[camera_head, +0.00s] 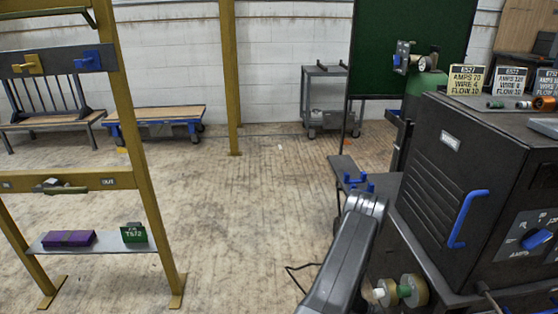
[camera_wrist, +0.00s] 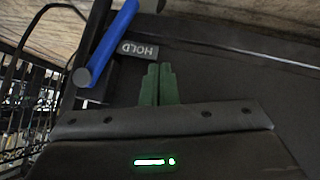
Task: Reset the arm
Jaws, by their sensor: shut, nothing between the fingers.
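My gripper (camera_wrist: 158,84) shows in the wrist view as two dark green fingers pressed together with nothing between them. It points over a dark flat surface (camera_wrist: 230,75), close to a grey label reading HOLD (camera_wrist: 138,49). A blue bar (camera_wrist: 108,43) lies to the left of the fingers, apart from them. In the head view my grey arm (camera_head: 345,250) rises from the lower middle, beside the cart on the right. My fingers cannot be made out in the head view.
A dark machine (camera_head: 470,190) with a blue handle (camera_head: 466,218) stands on the right. Label cards (camera_head: 467,80) stand on top. A yellow-framed rack (camera_head: 137,120) with a shelf (camera_head: 75,243) is on the left. A grey cart (camera_head: 325,100) stands at the back. The middle floor is clear.

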